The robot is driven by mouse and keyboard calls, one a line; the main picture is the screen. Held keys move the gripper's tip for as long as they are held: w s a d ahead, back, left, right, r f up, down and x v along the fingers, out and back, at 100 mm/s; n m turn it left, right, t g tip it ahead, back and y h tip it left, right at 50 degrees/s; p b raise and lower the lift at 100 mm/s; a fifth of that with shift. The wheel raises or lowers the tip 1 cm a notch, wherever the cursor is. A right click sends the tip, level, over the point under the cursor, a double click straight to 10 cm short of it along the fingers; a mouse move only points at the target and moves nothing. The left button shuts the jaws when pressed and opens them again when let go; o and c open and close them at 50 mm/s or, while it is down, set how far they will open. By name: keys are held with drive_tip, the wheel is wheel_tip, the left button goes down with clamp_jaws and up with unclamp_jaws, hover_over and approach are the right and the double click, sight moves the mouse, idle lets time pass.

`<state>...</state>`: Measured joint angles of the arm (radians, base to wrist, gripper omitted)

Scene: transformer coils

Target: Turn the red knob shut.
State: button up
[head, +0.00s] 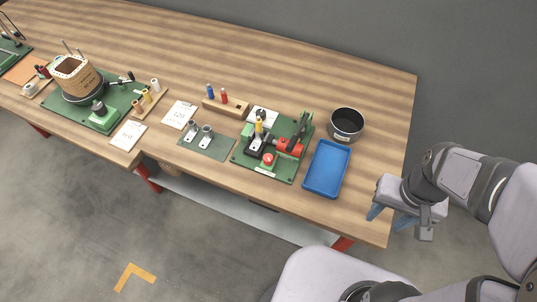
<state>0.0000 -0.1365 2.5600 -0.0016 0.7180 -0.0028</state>
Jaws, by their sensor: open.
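A small round red knob (268,159) sits near the front of a green base plate (283,172) on the wooden table. Next to it are a black block with a yellow-topped part (259,128) and a larger red piece (289,147) beside a black lever. How far the knob is turned is too small to tell. My gripper (390,217), with blue fingers, is open and empty. It is well to the right of the knob, by the table's right edge, and touches nothing that I can see.
A blue tray (344,175) lies between my gripper and the green plate. A black pot (346,124) stands behind the tray. Left are a plate with two grey parts (205,147), a wooden block with bottles (226,106), and a wound coil (78,80). The table's back is clear.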

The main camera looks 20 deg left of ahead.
drive_tip(key=shift+c, duration=1.2)
wheel_tip(320, 180, up, 4)
drive_tip(key=n+p, duration=0.4)
drive_tip(key=n, duration=0.1)
hover_over(268, 158)
drive_tip(key=shift+w+a+f+y, duration=0.1)
drive_tip(key=shift+w+a+y, duration=0.25)
drive_tip(key=shift+a, duration=0.1)
drive_tip(key=shift+s+d+f, duration=0.25)
drive_tip(key=shift+s+d, duration=0.1)
drive_tip(key=shift+d, duration=0.1)
drive_tip(key=shift+f+p, duration=1)
drive_tip(key=shift+f, duration=2.65)
